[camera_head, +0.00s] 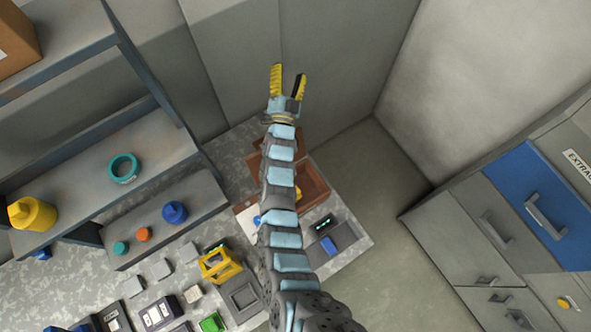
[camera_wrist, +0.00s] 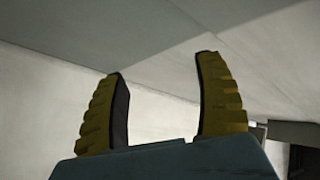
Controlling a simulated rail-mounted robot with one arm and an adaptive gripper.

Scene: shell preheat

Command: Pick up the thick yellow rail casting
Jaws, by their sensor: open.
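My gripper (camera_head: 288,72) is open and empty, held high near the grey wall at the top of the head view. In the wrist view its two yellow ribbed fingers (camera_wrist: 160,66) stand wide apart with only plain wall surfaces behind them. A small yellow piece (camera_head: 298,193) shows in the brown tray, mostly hidden by my arm. A yellow open frame-like object (camera_head: 220,265) stands on the speckled bench. A bulky yellow container-like piece (camera_head: 32,213) sits on the shelf at left. I cannot tell which of these is the rail casting. My gripper is apart from all of them.
The brown tray (camera_head: 313,185) lies on the bench partly behind my arm. A shelf unit (camera_head: 150,135) at left holds a teal ring (camera_head: 123,168) and a blue round piece (camera_head: 174,212). Grey drawers with a blue front (camera_head: 545,205) stand at right. Open floor (camera_head: 375,195) lies between.

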